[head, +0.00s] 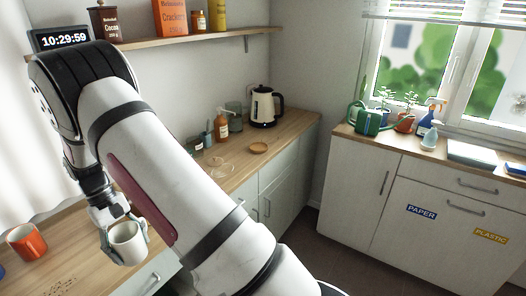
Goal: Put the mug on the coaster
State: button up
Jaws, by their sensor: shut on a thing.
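A white mug (127,246) is held upright at the lower left, over the front edge of the wooden counter. My gripper (124,236) is shut on it, with one finger on each side of the mug. I cannot tell how high the mug is above the counter. A small round tan disc (258,148), which looks like the coaster, lies on the counter farther back, in front of the kettle. It is bare and well apart from the mug. My arm hides much of the counter between them.
An orange mug (27,241) stands left of my gripper. A clear glass dish (222,170) and a small orange-brown item (217,161) lie left of the disc. A soap bottle (221,127) and a cream kettle (265,106) stand behind. A shelf (200,38) runs above.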

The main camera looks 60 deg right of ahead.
aim_at(256, 149)
jog(key=z, duration=1.4)
jog(key=i+j+z, duration=0.15)
jog(key=i, duration=0.2)
jog(key=i+j+z, duration=0.15)
jog(key=i, duration=0.2)
jog(key=i+j+z, duration=0.15)
jog(key=i, duration=0.25)
